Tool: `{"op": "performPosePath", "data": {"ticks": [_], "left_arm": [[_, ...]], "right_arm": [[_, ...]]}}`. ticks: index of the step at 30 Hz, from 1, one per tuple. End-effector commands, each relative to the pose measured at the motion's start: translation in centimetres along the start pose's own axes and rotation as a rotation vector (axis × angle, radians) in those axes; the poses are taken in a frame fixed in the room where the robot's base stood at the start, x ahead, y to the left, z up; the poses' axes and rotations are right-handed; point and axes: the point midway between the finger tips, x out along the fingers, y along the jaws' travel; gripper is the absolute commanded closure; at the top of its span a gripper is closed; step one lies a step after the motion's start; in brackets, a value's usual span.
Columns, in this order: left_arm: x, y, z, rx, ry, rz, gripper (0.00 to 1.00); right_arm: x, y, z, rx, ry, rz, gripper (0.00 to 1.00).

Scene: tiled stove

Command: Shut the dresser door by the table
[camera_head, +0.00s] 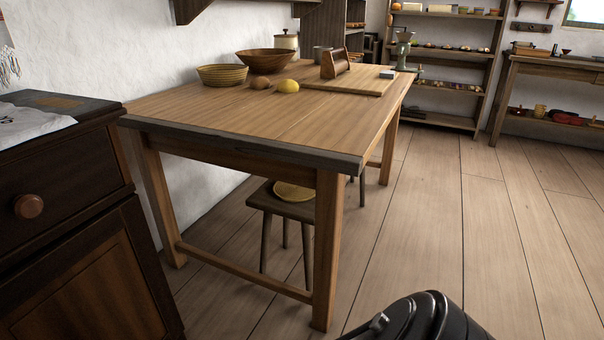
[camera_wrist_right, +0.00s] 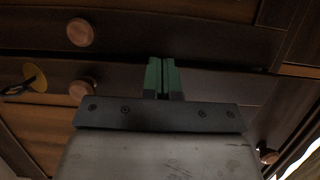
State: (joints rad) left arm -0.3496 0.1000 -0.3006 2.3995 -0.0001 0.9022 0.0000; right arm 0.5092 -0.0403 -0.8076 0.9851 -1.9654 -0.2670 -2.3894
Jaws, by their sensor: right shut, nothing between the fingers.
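The dark wooden dresser (camera_head: 60,185) stands at the left edge of the head view, beside the table (camera_head: 240,110). Below its drawer with a round knob (camera_head: 29,206) is a door with a brown panel (camera_head: 90,290), cut off by the picture's edge. I cannot tell whether it stands ajar. In the right wrist view my right gripper (camera_wrist_right: 163,78) has its green fingers together and empty, in front of dark wooden fronts (camera_wrist_right: 220,85). I cannot tell whether the fingertips touch the wood. My left gripper is in neither view.
A stool (camera_head: 285,205) stands under the table. Bowls (camera_head: 267,60), a lemon (camera_head: 288,86) and a board are on the table. A white cloth (camera_head: 30,122) lies on the dresser. The floor right of the table is clear. The wrist view shows knobs (camera_wrist_right: 80,32) and a key (camera_wrist_right: 20,88).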

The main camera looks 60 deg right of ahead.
Motion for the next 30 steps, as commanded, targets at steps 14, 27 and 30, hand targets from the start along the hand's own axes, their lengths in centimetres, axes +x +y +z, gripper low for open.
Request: {"op": "performPosePath", "data": {"ticks": [14, 27, 30], "left_arm": [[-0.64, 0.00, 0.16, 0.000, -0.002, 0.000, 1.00], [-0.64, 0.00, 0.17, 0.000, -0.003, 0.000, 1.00], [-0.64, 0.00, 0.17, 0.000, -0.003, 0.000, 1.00]], "right_arm": [[1.20, -0.01, -0.25, 0.000, 0.000, 0.000, 1.00], [1.18, -0.02, -0.25, 0.000, 0.000, 0.000, 1.00], [1.18, -0.01, -0.25, 0.000, 0.000, 0.000, 1.00]]}}
